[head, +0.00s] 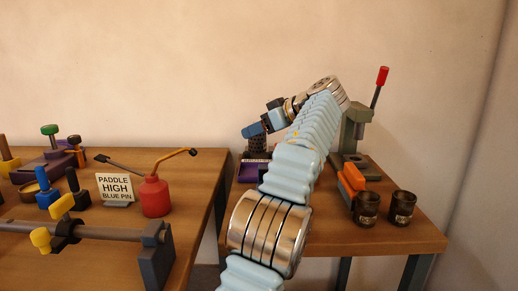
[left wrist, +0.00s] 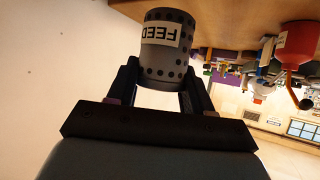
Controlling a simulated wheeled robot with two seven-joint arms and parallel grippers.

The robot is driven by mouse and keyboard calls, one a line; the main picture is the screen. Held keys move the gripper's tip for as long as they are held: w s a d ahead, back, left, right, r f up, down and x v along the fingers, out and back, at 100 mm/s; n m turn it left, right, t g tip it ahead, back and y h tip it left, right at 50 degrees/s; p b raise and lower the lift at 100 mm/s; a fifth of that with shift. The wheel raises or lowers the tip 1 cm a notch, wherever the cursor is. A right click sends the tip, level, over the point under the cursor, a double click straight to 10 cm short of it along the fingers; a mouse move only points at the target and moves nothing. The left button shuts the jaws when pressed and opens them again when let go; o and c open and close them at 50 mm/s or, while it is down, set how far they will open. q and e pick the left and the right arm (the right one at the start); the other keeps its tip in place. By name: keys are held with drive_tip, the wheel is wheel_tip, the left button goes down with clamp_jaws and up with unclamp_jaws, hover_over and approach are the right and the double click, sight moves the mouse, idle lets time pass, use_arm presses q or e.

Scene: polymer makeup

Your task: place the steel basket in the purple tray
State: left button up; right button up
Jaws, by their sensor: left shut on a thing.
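The steel basket (left wrist: 167,62) is a grey perforated cylinder with a white FEED label, seen upside down in the left wrist view. In the head view the basket (head: 257,144) is small and dark below my left gripper (head: 256,131). My left gripper (left wrist: 160,78) is shut on it, with one finger on each side. The purple tray (head: 247,174) lies on the right table, directly below the basket in the picture and partly hidden by my left arm. I cannot tell whether the basket touches the tray. My right gripper is not in view.
A green press (head: 352,135) with a red-knobbed lever, an orange object (head: 351,179) and two dark cups (head: 367,208) (head: 402,208) are right of my arm. The left table holds a red oil can (head: 154,196), a sign (head: 115,187) and clamps. A gap separates the tables.

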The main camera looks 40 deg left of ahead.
sight(258, 140)
use_arm(q)
drive_tip(key=w+a+f, duration=0.1)
drive_tip(key=f, duration=0.1)
drive_tip(key=w+a+f, duration=0.2)
drive_tip(key=f, duration=0.1)
drive_tip(key=shift+w+a+f, duration=0.15)
drive_tip(key=shift+f, duration=0.15)
drive_tip(key=shift+w+a+f+b, duration=0.15)
drive_tip(key=shift+f+b, duration=0.5)
drive_tip(key=shift+f, duration=1.1)
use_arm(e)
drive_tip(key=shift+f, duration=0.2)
use_arm(q)
drive_tip(key=shift+f, duration=0.15)
drive_tip(key=o, duration=1)
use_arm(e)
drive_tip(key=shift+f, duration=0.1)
use_arm(q)
drive_tip(key=shift+o, duration=0.2)
